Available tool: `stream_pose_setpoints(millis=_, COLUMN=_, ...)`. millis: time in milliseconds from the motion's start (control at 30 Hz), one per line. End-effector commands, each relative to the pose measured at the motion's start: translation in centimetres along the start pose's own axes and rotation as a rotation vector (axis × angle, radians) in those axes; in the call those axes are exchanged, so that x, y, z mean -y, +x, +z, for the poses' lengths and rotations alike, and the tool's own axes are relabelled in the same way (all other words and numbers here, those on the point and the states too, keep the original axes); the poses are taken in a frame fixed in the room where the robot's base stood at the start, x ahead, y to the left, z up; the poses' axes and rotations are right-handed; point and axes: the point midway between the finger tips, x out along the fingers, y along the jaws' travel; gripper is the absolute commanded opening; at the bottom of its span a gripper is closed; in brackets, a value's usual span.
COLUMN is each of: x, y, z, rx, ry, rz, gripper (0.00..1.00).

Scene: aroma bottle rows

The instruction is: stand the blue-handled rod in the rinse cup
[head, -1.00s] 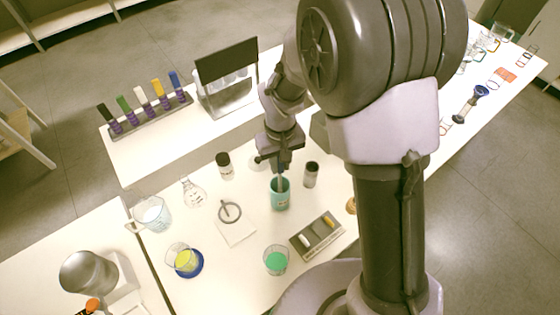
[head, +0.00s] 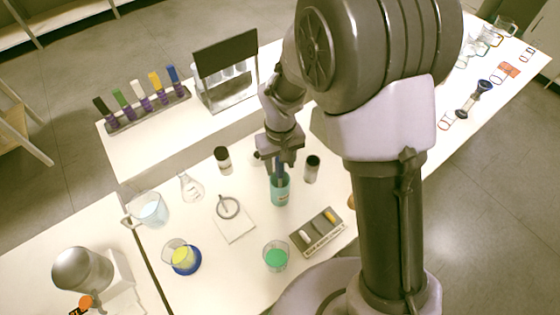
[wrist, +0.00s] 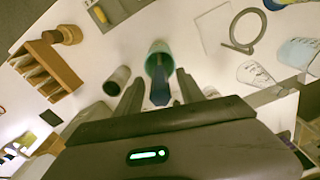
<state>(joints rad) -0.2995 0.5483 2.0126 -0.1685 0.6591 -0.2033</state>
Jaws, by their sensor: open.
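The rinse cup is a teal cup (head: 280,192) standing on the white table, with its open mouth below my gripper; it also shows in the wrist view (wrist: 159,50). The blue-handled rod's dark blue handle (wrist: 160,92) shows between my fingers, with its far end at the cup's mouth; its lower part is hidden in the cup. My gripper (head: 280,170) is just above the cup, with its fingers apart on either side of the handle (wrist: 160,90). I cannot see a finger touching it.
Dark-capped bottles stand close on both sides, one right of the cup (head: 312,169) and one left (head: 222,158). A small tray (head: 318,245) and a green-filled beaker (head: 275,257) are in front. A ring on a white card (head: 233,228) lies left.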

Motion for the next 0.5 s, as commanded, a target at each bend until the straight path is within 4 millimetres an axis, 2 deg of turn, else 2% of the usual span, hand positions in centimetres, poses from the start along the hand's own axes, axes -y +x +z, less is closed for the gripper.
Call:
stream_pose_setpoints(millis=67, x=0.0, y=-0.4, z=0.0, rx=-0.001, ry=0.000, rz=0.000, gripper=0.46)
stream_pose_setpoints(millis=167, x=0.0, y=-2.1, z=-0.1, rx=-0.003, ry=0.000, rz=0.000, gripper=0.46)
stream_pose_setpoints(millis=500, x=0.0, y=-12.5, z=-0.1, rx=-0.004, ry=0.001, rz=0.000, gripper=0.46)
